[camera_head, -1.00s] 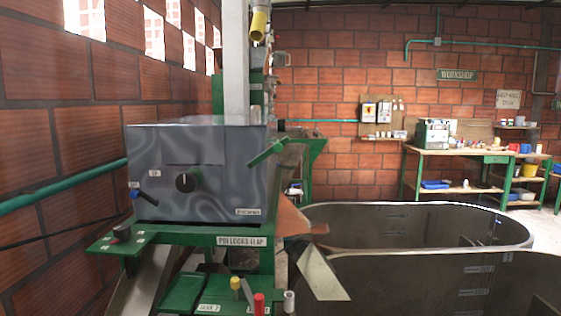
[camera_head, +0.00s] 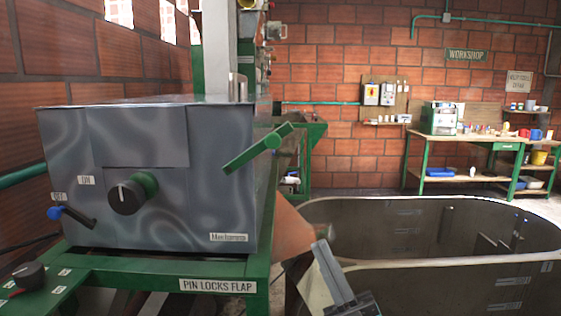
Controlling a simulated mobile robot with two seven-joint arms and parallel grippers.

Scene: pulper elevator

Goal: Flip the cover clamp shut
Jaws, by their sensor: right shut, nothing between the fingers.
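A grey metal machine box (camera_head: 205,195) stands on a green frame on the left. A green bar (camera_head: 258,149) sticks out at an upward slant from its right side; it may be the cover clamp, but no label shows on it. A black lever with a blue knob (camera_head: 56,213) is on the box's lower left front, beside a round black dial (camera_head: 128,194). My right gripper (camera_head: 321,247) is at the bottom centre, right of the box and well below the green bar. It is shut, empty and apart from the bar. My left gripper is not in view.
A green rail labelled "PIN LOCKS FLAP" (camera_head: 217,286) runs below the box, with a dark knob (camera_head: 28,274) at its left end. A workbench (camera_head: 458,148) stands far behind. Open air lies above the tanks.

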